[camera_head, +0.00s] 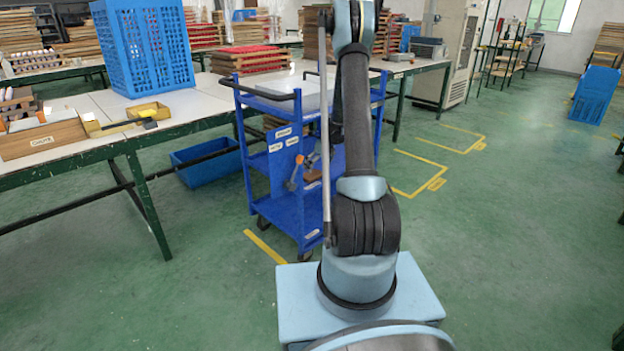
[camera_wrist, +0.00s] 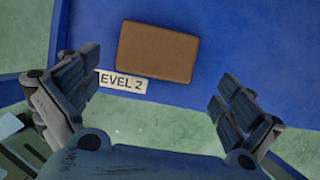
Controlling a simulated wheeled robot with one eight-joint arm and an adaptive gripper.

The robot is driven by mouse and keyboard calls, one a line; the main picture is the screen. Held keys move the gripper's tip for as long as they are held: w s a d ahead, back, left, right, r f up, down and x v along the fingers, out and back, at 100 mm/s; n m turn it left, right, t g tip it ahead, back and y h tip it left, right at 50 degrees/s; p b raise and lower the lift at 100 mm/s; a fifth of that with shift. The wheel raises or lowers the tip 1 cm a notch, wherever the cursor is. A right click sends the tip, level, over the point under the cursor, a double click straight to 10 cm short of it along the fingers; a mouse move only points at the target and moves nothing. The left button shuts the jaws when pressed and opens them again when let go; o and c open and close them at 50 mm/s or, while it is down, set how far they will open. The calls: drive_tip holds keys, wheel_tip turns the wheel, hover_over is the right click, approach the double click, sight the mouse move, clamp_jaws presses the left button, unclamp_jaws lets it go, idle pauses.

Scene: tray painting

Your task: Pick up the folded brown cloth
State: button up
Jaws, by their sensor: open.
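The folded brown cloth (camera_wrist: 157,52) is a flat rectangle in the upper middle of the wrist view. It lies on a blue shelf (camera_wrist: 260,65) behind a "LEVEL 2" label and is slightly tilted in the picture. My gripper (camera_wrist: 157,80) is open and empty, one finger at the left and one at the right. The cloth lies ahead of the gap between the fingertips, and no finger touches it. In the head view a small brown patch on the blue trolley (camera_head: 285,205) looks like the cloth (camera_head: 313,176). My arm hides part of the trolley.
The trolley's upper shelf and posts stand close around the middle shelf. A white-topped table (camera_head: 100,105) with a blue crate (camera_head: 143,45) stands at left. A blue bin (camera_head: 205,165) is under it.

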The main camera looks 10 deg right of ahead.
sight(312, 174)
drive_tip(key=shift+a+x, duration=0.15)
drive_tip(key=shift+x, duration=0.95)
drive_tip(key=shift+a+x, duration=0.15)
drive_tip(key=shift+x, duration=1.65)
drive_tip(key=shift+c, duration=0.6)
drive_tip(key=shift+r, duration=0.1)
drive_tip(key=c, duration=0.6)
